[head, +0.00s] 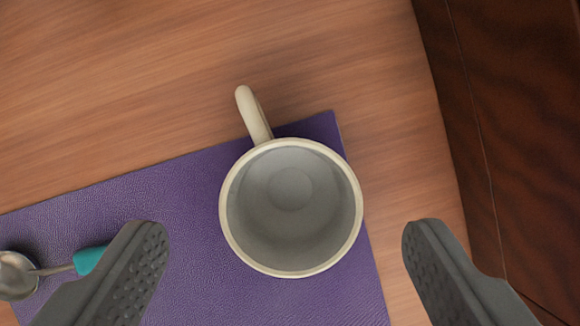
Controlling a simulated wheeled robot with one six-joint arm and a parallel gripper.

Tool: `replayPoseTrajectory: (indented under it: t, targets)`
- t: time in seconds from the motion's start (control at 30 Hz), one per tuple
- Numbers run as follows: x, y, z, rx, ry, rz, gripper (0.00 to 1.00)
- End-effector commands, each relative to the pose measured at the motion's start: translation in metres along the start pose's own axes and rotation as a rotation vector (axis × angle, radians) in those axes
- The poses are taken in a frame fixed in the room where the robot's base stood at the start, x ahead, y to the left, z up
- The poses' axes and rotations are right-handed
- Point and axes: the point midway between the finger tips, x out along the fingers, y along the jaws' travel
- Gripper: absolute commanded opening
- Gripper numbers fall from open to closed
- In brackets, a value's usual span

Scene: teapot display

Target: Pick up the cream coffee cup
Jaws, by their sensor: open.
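The cream coffee cup (233,238) stands upright near the upper right corner of a purple mat. Its grey inside is empty, and its handle points up and slightly left in the picture, reaching over the bare wood. My gripper (285,255) is open, with one dark finger on the left of the cup and one on the right. Both fingers are apart from the cup, with a wide gap on each side. The cup's outer wall is mostly hidden from above.
The purple mat (190,200) lies on a wooden table (150,70). A spoon (15,275) with a teal handle lies at lower left, partly behind my left finger. The table's edge runs along the right, with a dark brown surface (510,120) beyond. The wood above the cup is clear.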

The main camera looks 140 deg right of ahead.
Motion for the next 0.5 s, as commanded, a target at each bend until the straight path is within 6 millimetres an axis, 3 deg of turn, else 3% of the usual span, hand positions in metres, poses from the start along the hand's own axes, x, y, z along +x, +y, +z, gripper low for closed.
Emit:
replayPoseTrajectory:
  t: [0.3, 0.5]
  targets:
    - [0.041, 0.002, 0.001, 0.0, -0.003, -0.001, 0.77]
    - [0.047, 0.002, 0.001, 0.0, -0.001, 0.0, 0.77]
